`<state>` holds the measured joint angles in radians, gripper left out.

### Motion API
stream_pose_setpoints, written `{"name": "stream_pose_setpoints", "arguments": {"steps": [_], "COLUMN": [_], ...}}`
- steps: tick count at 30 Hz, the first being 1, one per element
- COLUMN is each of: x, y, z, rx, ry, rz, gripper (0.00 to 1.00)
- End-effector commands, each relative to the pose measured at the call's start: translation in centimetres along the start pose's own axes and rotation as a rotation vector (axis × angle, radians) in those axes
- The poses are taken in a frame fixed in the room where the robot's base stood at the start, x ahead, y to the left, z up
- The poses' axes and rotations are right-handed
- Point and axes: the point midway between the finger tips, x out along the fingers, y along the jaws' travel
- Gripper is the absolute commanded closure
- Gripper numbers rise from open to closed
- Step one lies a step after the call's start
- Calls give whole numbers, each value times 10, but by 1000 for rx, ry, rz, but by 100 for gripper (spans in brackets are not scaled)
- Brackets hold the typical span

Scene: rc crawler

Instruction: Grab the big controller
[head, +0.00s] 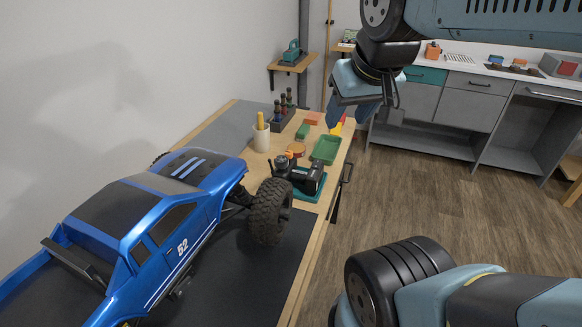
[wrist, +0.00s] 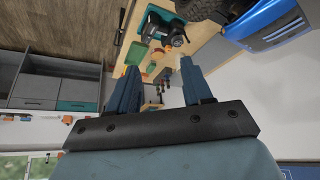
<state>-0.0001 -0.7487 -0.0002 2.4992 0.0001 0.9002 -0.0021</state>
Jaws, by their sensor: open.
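In the wrist view the controller (wrist: 168,28) shows at the top, beyond the fingertips, in a tilted picture. My gripper (head: 350,108) hangs in the air to the upper right of the controller in the head view, near the bench's right edge. In the wrist view my gripper (wrist: 160,64) has its two blue fingers spread, with nothing between them. It is apart from the controller.
A large blue truck (head: 150,215) fills the near bench. A cup (head: 261,138), a bottle rack (head: 283,118) and a green tray (head: 326,150) stand around the controller. A wall shelf (head: 292,64) holds a teal item. Open wooden floor lies right of the bench.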

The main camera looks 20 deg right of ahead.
Motion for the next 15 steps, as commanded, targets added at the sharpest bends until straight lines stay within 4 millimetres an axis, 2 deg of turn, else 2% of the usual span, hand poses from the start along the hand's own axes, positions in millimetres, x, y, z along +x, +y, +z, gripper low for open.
{"name": "stream_pose_setpoints", "arguments": {"steps": [1, 6, 15], "x": [1, 14, 67], "y": [0, -4, -2], "z": [-2, -18, -67], "rx": [-5, -64, -270], "ry": [-4, -40, -148], "rz": [-1, -11, -48], "gripper": [45, 29, 28]}}
